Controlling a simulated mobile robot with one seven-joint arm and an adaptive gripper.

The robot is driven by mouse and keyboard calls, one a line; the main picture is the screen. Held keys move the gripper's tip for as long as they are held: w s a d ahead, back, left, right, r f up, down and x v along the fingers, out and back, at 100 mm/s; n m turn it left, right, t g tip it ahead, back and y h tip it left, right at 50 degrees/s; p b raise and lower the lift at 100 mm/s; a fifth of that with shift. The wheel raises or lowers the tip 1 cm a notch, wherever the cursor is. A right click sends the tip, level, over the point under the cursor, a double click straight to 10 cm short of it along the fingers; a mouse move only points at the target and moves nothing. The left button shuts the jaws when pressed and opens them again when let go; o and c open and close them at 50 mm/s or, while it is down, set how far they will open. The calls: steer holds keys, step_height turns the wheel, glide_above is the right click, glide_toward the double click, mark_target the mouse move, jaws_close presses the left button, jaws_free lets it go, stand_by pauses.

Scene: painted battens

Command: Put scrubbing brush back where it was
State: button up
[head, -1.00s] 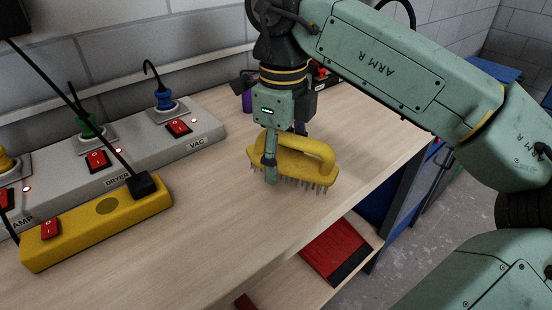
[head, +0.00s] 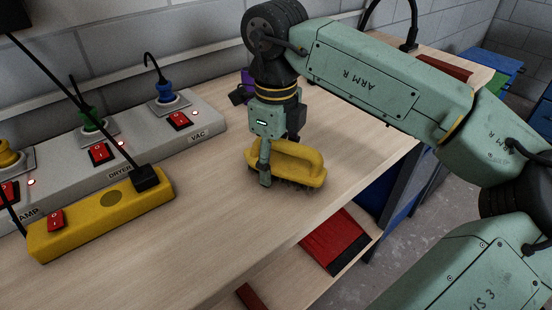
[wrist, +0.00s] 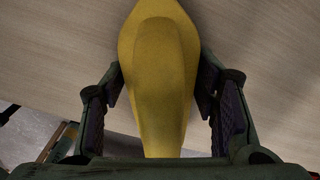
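The yellow scrubbing brush (head: 298,165) is on or just above the wooden worktop, handle up and dark bristles down. My gripper (head: 265,168) points down over its left end, one finger on the near side. In the wrist view, the yellow brush (wrist: 160,80) runs between the two dark finger pads of my gripper (wrist: 160,90), which sit close against both its sides. The far finger is hidden behind the brush in the head view. The bristle tips are hard to make out, so full contact with the top is unclear.
A grey switch panel (head: 135,150) with red switches and plugs lies along the wall. A yellow power strip (head: 105,215) lies in front of it.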

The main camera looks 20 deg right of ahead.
steer(key=shift+o, duration=1.4)
steer(key=shift+r, duration=0.1)
step_height(320, 180, up, 12)
steer(key=p, duration=0.8)
steer(key=shift+r, duration=0.15)
steer(key=shift+s, duration=0.1)
